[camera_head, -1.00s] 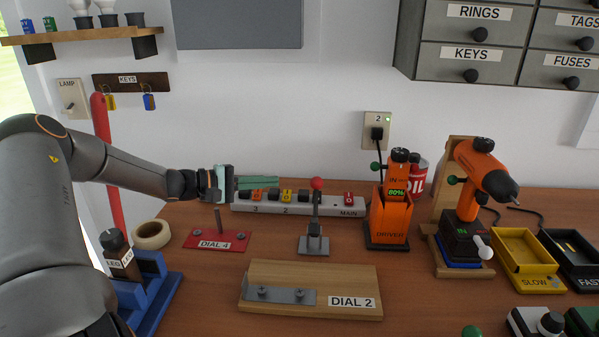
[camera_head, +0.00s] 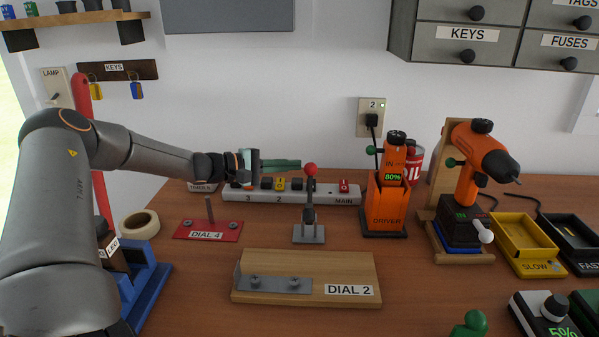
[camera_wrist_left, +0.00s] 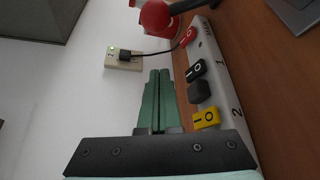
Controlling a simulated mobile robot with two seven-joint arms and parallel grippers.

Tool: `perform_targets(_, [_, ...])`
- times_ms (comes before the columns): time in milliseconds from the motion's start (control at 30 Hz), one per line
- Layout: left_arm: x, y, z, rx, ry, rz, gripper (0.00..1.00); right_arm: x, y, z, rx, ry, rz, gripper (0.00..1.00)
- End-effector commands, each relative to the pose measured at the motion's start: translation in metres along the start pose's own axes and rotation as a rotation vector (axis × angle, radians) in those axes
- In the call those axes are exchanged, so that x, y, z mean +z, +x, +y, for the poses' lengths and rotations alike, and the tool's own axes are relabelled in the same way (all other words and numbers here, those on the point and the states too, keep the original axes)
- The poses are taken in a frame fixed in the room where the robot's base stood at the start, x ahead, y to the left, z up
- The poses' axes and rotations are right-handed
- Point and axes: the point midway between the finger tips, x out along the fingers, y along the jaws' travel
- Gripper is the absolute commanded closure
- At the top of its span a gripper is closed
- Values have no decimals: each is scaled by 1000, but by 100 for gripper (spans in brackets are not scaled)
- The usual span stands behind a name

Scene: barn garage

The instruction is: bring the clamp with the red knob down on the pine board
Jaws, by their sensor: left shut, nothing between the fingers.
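The clamp's red knob (camera_head: 310,169) tops a dark upright lever on a grey base (camera_head: 308,235), just behind the pine board (camera_head: 345,265). The board lies flat, with a bolted metal plate on its left part and a DIAL 2 label. My left gripper (camera_head: 297,163) has green fingers, shut and empty, pointing right with the tips just left of the red knob. In the left wrist view, the shut fingers (camera_wrist_left: 158,74) show below the red knob (camera_wrist_left: 157,17), with a gap in the picture. My right gripper is not in view.
A power strip (camera_head: 232,193) with coloured switches runs behind the clamp. An orange driver dock (camera_head: 386,205) stands right of it. A red DIAL 4 plate (camera_head: 222,230) with an upright post lies to its left. Bare table surrounds the clamp base.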

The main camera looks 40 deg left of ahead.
Motion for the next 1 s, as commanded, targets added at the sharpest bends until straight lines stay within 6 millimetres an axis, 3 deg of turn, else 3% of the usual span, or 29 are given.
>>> perform_targets(233, [0, 23, -2, -3, 1, 0, 100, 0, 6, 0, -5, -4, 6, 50])
perform_targets(467, [24, 14, 5, 4, -4, -1, 100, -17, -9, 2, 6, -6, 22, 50])
perform_targets(800, [38, 8, 1, 1, 1, 1, 100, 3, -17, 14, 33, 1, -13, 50])
perform_targets(1000, [38, 8, 0, 1, 1, 1, 100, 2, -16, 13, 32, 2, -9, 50])
